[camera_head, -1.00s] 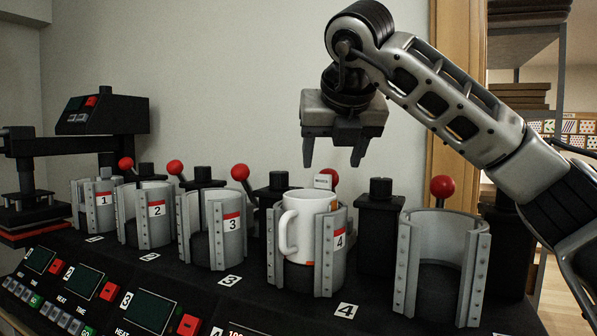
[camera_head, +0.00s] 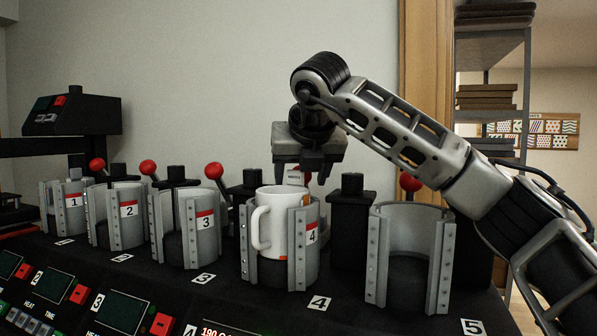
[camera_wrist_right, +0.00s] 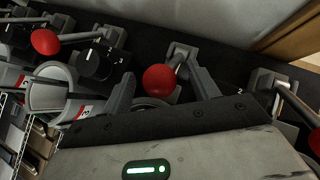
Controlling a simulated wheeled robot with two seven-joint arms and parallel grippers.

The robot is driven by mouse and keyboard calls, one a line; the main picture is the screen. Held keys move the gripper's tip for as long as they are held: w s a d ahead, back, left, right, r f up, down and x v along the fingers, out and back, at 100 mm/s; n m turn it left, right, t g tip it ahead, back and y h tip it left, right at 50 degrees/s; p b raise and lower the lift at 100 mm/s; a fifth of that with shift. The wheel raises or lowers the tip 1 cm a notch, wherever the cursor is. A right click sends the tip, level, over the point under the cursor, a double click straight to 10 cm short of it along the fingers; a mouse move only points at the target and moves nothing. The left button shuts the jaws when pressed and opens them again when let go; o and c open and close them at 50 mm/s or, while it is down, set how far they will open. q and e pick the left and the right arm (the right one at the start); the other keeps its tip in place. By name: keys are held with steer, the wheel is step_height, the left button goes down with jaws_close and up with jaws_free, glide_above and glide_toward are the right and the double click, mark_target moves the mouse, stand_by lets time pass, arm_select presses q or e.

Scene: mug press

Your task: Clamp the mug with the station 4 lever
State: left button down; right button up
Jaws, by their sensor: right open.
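The white mug (camera_head: 272,225) stands upright inside the open grey clamp of station 4 (camera_head: 311,245), with its handle facing left and front. My right gripper (camera_head: 303,180) is open, pointing down above and behind the mug. In the right wrist view the red ball (camera_wrist_right: 160,82) lies between the two spread fingers (camera_wrist_right: 163,90). Contact with the ball cannot be told. My left gripper is out of view.
Stations 1, 2 and 3 with red-ball levers (camera_head: 213,171) stand to the left. An empty station 5 cradle (camera_head: 408,240) with its lever ball (camera_head: 410,183) is at the right, close under my forearm. Control panels (camera_head: 120,312) line the front.

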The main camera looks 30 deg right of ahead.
steer(key=c, duration=0.8)
steer(key=shift+r, duration=0.1)
steer(key=shift+c, duration=0.2)
